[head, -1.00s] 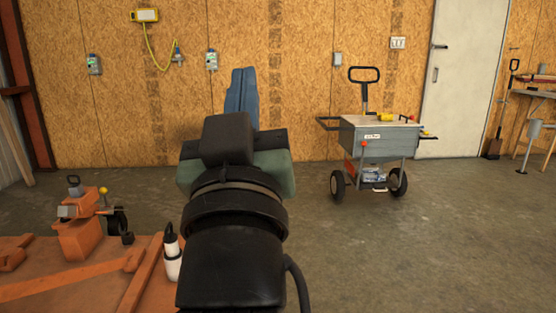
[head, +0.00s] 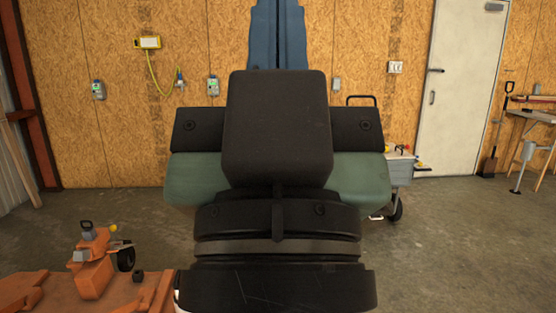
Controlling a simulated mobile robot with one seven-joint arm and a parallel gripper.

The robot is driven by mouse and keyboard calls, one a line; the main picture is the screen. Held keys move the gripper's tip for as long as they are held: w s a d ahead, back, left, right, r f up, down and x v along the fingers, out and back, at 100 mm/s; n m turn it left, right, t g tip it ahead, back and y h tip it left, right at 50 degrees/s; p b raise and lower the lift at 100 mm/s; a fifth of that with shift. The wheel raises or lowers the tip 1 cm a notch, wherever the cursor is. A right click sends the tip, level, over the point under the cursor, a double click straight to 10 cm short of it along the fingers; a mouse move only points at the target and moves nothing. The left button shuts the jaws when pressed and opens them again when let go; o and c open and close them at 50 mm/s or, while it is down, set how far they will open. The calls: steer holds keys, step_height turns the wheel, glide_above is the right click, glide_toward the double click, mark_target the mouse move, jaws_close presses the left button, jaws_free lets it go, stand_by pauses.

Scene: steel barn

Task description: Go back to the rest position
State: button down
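My gripper (head: 279,35) shows from behind at the top middle of the head view, at the end of my arm. Its blue finger parts point upward, with a narrow dark line between them. The black wrist housing and the green body below it hide the fingertips' grasping side. I cannot tell whether the fingers are open or shut, and no held object shows.
An orange machine (head: 95,265) stands on an orange surface (head: 150,295) at the lower left. A grey wheeled cart (head: 400,172) is mostly hidden behind my arm. A white door (head: 462,85) and a workbench (head: 540,113) are at the right. Concrete floor lies clear at the right.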

step_height(320, 180, up, 15)
steer(key=p, duration=1.2)
steer(key=shift+p, duration=0.3)
steer(key=shift+f, duration=0.1)
